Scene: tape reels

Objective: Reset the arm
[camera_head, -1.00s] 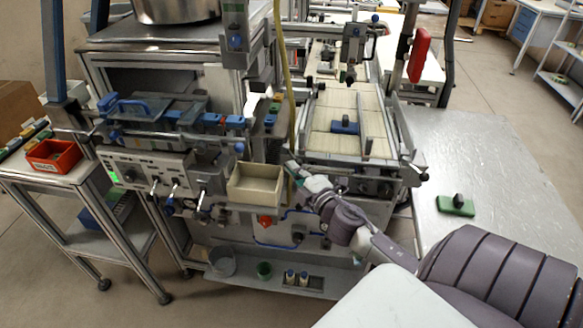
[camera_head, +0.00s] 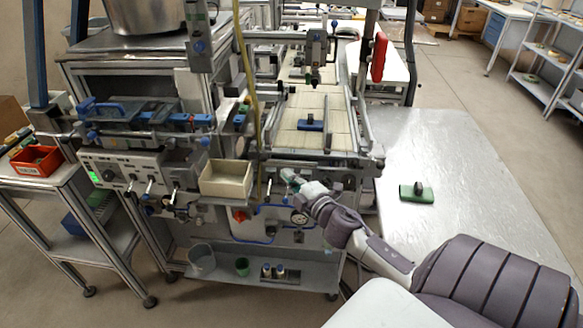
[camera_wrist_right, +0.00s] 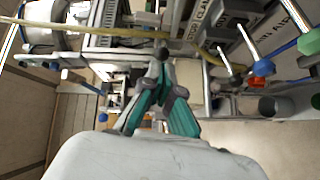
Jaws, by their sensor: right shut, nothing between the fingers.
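My right arm reaches in from the lower right in the head view. Its gripper (camera_head: 287,176) is in front of the machine, just right of the beige open box (camera_head: 227,179) on the machine's front. In the right wrist view the gripper (camera_wrist_right: 162,56) has its fingertips together, with nothing between them. The machine's front knobs and rods lie around it in that view. I cannot tell how far the fingertips are from the machine. My left gripper does not show.
A metal table (camera_head: 470,190) on the right bears a green block with a black knob (camera_head: 417,193). A blue block (camera_head: 311,125) lies on the conveyor (camera_head: 322,105). A red bin (camera_head: 36,160) stands on the left cart. A yellow hose (camera_head: 246,65) hangs near the gripper.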

